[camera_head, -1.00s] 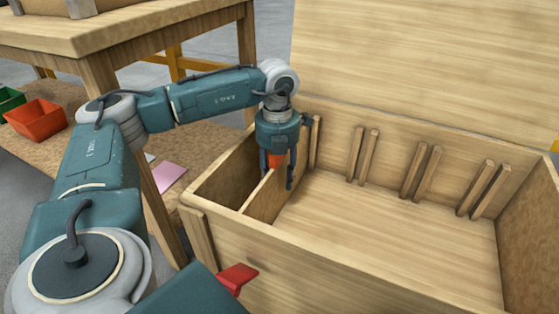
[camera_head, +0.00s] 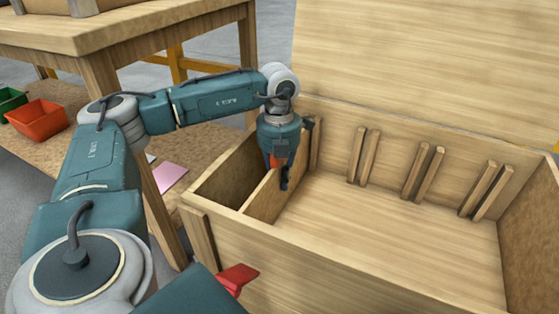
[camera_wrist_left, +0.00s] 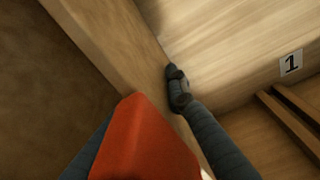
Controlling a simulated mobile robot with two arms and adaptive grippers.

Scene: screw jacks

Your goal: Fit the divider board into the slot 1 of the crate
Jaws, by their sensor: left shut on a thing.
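The divider board (camera_head: 262,198) is a thin wooden panel standing upright at the left end of the open wooden crate (camera_head: 345,262). Its far edge is hidden by my left gripper (camera_head: 284,178), so I cannot tell how it sits in the slot. The gripper points down at the board's top and is shut on it. A red-orange piece (camera_head: 275,160) shows between gripper and board; it fills the lower middle of the left wrist view (camera_wrist_left: 145,145).
More slat pairs (camera_head: 363,156) line the crate's back wall, with bare floor (camera_head: 385,220) in front. A tall wooden panel rises behind. A wooden table (camera_head: 120,32) stands at the left, with a red bin (camera_head: 38,118) and a pink sheet (camera_head: 170,178) below.

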